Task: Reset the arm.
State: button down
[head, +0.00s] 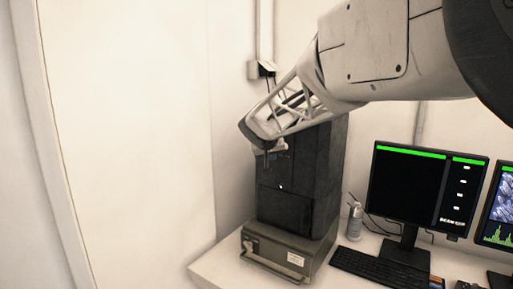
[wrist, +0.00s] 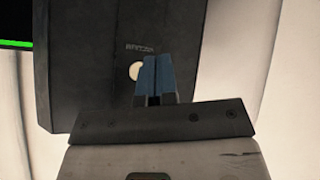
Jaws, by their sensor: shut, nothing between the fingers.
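My arm (head: 380,50) reaches in from the upper right in the head view. Its end hangs in front of the upper part of a tall dark machine (head: 300,195). In the wrist view my gripper (wrist: 154,60) shows as two blue fingers pressed together, with nothing between them. Behind the fingers is the dark front of the machine (wrist: 85,70), with a small label (wrist: 139,48) and a pale round spot (wrist: 134,70) partly covered by the fingers. I cannot tell whether the fingertips touch the machine.
The machine stands on a grey box with a handle (head: 275,265) at the left of a white desk (head: 215,268). A small bottle (head: 355,221), a keyboard (head: 378,271) and two monitors (head: 420,190) are to the right. The white wall (head: 130,130) at left is bare.

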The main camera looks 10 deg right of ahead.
jog(key=s+a+f+g+y, duration=0.1)
jog(key=s+f, duration=0.3)
jog(key=s, duration=1.1)
jog(key=s+a+f+n+g+y, duration=0.1)
jog(key=s+f+g, duration=0.2)
jog(key=s, duration=1.3)
jog(key=s+f+g+y, duration=0.1)
jog(key=s+f, duration=0.6)
jog(key=s, duration=0.9)
jog(key=shift+a+f+g+y, duration=0.25)
jog(key=shift+a+g+y, duration=0.15)
jog(key=shift+y, duration=0.2)
